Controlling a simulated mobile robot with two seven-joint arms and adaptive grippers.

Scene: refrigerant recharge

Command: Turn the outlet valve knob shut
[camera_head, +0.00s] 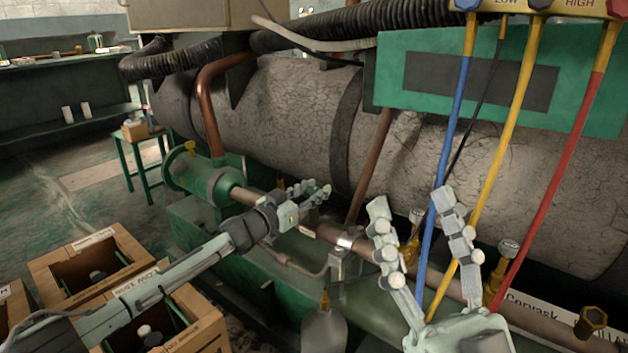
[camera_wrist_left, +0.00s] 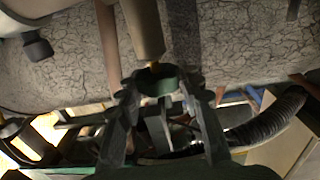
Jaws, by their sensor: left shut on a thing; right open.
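My left gripper (camera_head: 306,203) reaches in from the left to the pipework in front of the large grey cylinder. In the left wrist view its fingers (camera_wrist_left: 160,92) are shut around a round green knob (camera_wrist_left: 157,80) with a yellow stem. This looks like the outlet valve knob; no label on it can be read. In the head view the fingers hide the knob. How far the knob is turned cannot be told. My right gripper (camera_head: 412,203) is open and empty at the lower right, its fingers spread in front of the hoses.
Blue (camera_head: 447,140), yellow (camera_head: 500,160) and red (camera_head: 560,200) hoses hang close by my right gripper. The cracked grey cylinder (camera_head: 280,110) stands behind the pipes. Wooden boxes (camera_head: 85,262) stand at the lower left. A green stool (camera_head: 142,140) stands on open floor beyond.

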